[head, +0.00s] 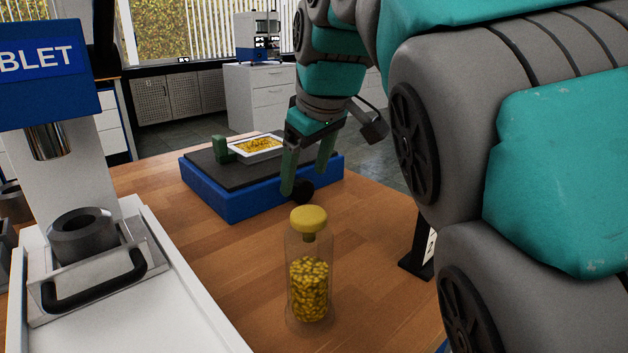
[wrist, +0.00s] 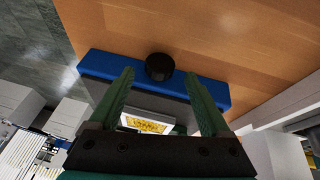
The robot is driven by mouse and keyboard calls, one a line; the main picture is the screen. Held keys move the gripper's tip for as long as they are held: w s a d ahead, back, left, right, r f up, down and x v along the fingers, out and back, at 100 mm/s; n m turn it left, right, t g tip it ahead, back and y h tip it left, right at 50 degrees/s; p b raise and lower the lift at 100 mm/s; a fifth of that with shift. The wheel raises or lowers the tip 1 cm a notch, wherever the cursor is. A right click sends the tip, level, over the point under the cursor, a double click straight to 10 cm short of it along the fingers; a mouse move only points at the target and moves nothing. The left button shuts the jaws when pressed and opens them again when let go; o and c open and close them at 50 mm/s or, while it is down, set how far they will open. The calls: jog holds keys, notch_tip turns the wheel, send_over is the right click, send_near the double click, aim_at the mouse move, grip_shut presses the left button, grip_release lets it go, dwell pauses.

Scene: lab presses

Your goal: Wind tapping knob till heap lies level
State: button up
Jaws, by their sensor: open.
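The tapping knob (head: 304,191) is a round black knob on the front side of a blue base (head: 236,202) with a dark top. It also shows in the wrist view (wrist: 160,67), between and just beyond my fingertips. My gripper (head: 306,178) has its two green fingers spread and pointing down at the knob; its open tips also show in the wrist view (wrist: 160,77). I see no clear contact with the knob. The heap of yellow grains (head: 257,145) lies in a white-rimmed tray (head: 271,152) on the base. I cannot tell how level it is.
A clear jar (head: 308,285) of yellow pieces with a yellow lid stands on the wooden table (head: 210,270), in front of the base. A tablet press (head: 70,130) with a black handle (head: 95,283) stands at left. Bare table lies between them.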

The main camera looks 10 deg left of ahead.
aim_at(307, 181)
jog(key=shift+x, duration=1.6)
jog(key=shift+c, duration=0.3)
grip_shut()
jog(key=shift+w+g+y, duration=0.1)
jog(key=shift+g+y, duration=0.2)
jog(key=shift+g, duration=0.1)
jog(key=shift+w+d+m+g+y, duration=0.15)
jog(key=shift+m+g+y, duration=0.1)
jog(key=shift+g+y, duration=0.35)
jog(key=shift+d+m+g+y, duration=0.1)
jog(key=shift+m+g+y, duration=0.15)
jog(key=shift+g+y, duration=0.35)
